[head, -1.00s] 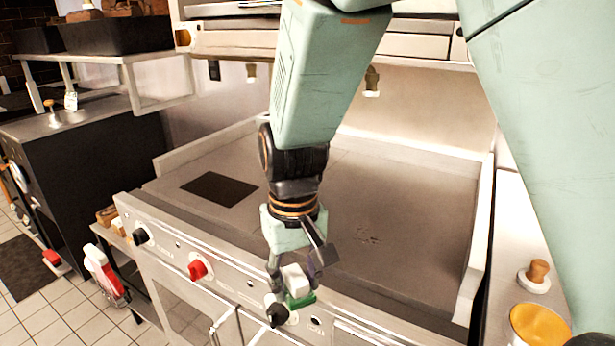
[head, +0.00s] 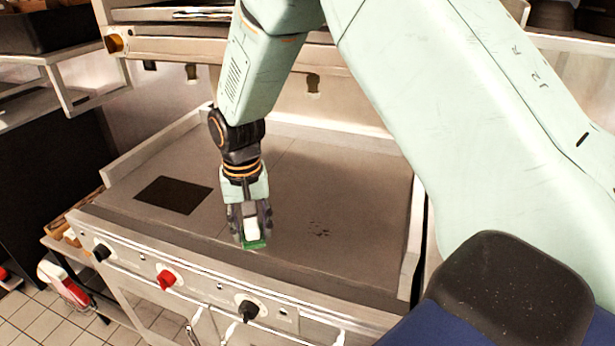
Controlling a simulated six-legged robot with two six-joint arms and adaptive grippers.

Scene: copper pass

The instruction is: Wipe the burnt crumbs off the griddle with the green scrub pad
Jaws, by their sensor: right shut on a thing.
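The griddle (head: 345,190) is a wide grey plate with raised side walls. The burnt crumbs (head: 319,229) are a small patch of dark specks on its right half. The green scrub pad (head: 255,244) has a white grip block on top. My right gripper (head: 250,226) points down and is shut on the white block. The pad is near the griddle's front edge, left of the crumbs. I cannot tell whether it touches the plate. My left gripper is not in view.
A dark square patch (head: 174,195) lies on the griddle's left half. Knobs, one red (head: 167,279), line the front panel. A raised side wall (head: 412,240) bounds the griddle at right. A shelf unit (head: 85,75) stands at the left. The plate between pad and crumbs is clear.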

